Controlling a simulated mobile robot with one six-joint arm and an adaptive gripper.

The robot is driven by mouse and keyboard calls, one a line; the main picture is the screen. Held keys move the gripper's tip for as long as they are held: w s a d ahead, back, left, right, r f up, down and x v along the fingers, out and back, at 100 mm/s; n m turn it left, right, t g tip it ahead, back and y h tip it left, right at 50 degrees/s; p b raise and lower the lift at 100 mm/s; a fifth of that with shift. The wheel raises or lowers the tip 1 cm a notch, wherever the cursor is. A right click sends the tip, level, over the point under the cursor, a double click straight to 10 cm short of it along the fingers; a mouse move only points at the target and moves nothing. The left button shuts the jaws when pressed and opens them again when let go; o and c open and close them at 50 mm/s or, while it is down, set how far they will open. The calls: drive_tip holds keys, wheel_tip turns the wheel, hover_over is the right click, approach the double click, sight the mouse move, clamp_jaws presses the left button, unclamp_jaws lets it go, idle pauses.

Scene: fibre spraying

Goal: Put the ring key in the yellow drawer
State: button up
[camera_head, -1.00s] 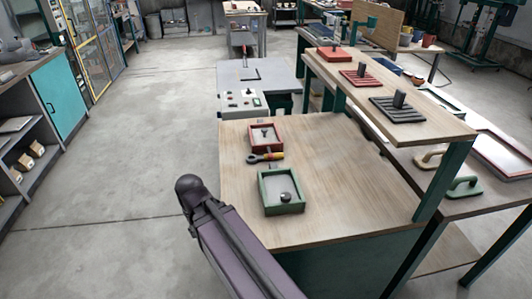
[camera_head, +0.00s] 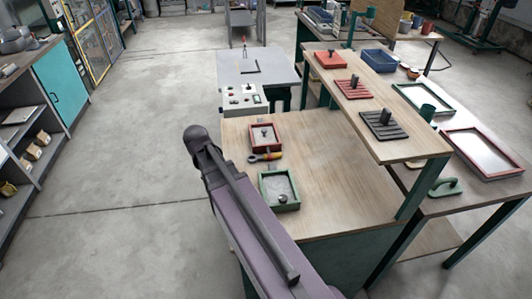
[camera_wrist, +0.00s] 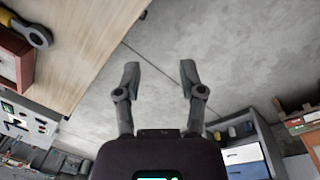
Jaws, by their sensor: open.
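The ring key (camera_head: 265,157), with a yellow handle and a grey ring end, lies on the wooden bench (camera_head: 330,195) between the red tray and the green tray. It also shows in the top left corner of the wrist view (camera_wrist: 38,34), partly cut off. My gripper (camera_wrist: 160,76) is open and empty, with its fingers apart over the grey floor beyond the bench edge, away from the ring key. In the head view only my arm shows, not the fingers. I cannot make out a yellow drawer in either view.
A red tray (camera_head: 265,137) and a green tray (camera_head: 279,190) stand beside the ring key. A raised shelf (camera_head: 365,110) runs along the bench's right side. A drawer cabinet (camera_wrist: 243,155) with white and blue fronts stands at the wrist view's lower right. Floor left of the bench is clear.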

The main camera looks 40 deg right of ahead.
drive_tip(key=w+d+n+g+h, duration=0.1)
drive_tip(key=w+d+n, duration=0.3)
drive_tip(key=d, duration=0.7)
drive_tip(key=w+d+r+n+g+h, duration=0.1)
drive_tip(key=w+d+n, duration=0.4)
drive_tip(key=d, duration=0.7)
drive_tip(key=shift+w+r+h, duration=0.25)
drive_tip(key=shift+w+h, duration=0.05)
drive_tip(key=shift+h, duration=0.1)
drive_tip(key=shift+f, duration=0.15)
drive_tip(key=b, duration=0.7)
hover_over(264, 155)
drive_tip(key=w+a, duration=0.1)
drive_tip(key=a, duration=0.1)
drive_tip(key=f, duration=0.6)
drive_tip(key=shift+a+f, duration=0.2)
drive_tip(key=shift+f, duration=0.1)
drive_tip(key=shift+s+d+f+b, duration=0.1)
drive_tip(key=shift+d+f+b, duration=0.15)
drive_tip(key=shift+f+b, duration=0.25)
drive_tip(key=shift+f, duration=0.1)
drive_tip(key=shift+b+x, duration=2.3)
drive_tip(key=shift+x, duration=0.25)
drive_tip(key=shift+s+d, duration=0.1)
drive_tip(key=shift+s, duration=0.05)
